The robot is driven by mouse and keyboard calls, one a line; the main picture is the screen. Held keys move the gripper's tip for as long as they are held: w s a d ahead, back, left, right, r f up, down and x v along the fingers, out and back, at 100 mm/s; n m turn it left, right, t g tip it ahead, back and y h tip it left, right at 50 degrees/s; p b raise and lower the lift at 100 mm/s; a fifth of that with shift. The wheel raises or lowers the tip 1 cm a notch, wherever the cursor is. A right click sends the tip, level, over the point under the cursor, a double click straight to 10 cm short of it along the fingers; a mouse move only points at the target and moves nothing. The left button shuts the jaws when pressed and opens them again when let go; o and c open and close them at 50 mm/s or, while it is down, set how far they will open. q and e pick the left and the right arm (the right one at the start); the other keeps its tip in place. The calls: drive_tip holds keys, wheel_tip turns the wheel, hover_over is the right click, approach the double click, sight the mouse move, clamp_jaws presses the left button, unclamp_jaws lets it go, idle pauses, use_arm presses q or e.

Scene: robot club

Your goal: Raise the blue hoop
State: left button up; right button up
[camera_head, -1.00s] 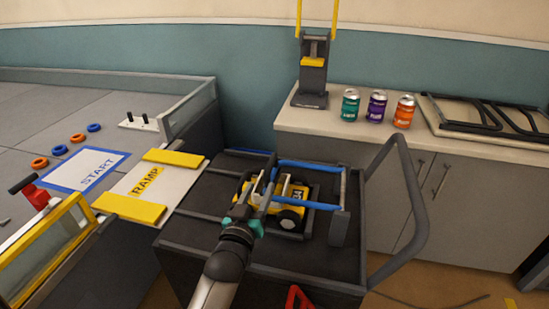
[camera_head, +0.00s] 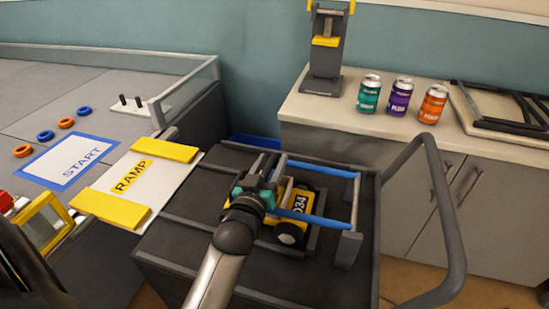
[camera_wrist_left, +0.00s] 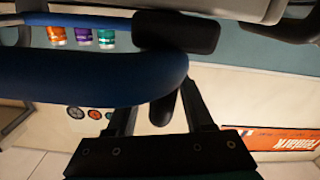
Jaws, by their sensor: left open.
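The blue hoop (camera_head: 330,169) is a tubular frame with two blue bars, low over the black cart, around the yellow toy car marked 034 (camera_head: 299,203). My left gripper (camera_head: 264,169) is open at the left side of the car, by the left ends of the bars; its fingertips are partly hidden. In the left wrist view a thick blue tube (camera_wrist_left: 90,78) crosses close in front of my left gripper's dark fingers and hides their tips. I cannot tell whether the tube lies between the fingers. My right gripper is not in view.
The cart's grey handle (camera_head: 440,200) rises at right. A white ramp board (camera_head: 132,184) with yellow blocks joins the cart to the grey arena at left. The counter (camera_head: 330,111) behind holds a dark press-like stand (camera_head: 322,65), teal (camera_head: 369,95), purple (camera_head: 400,97) and orange (camera_head: 433,105) cans.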

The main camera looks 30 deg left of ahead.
use_arm(q)
clamp_jaws()
idle(0.5)
idle(1.0)
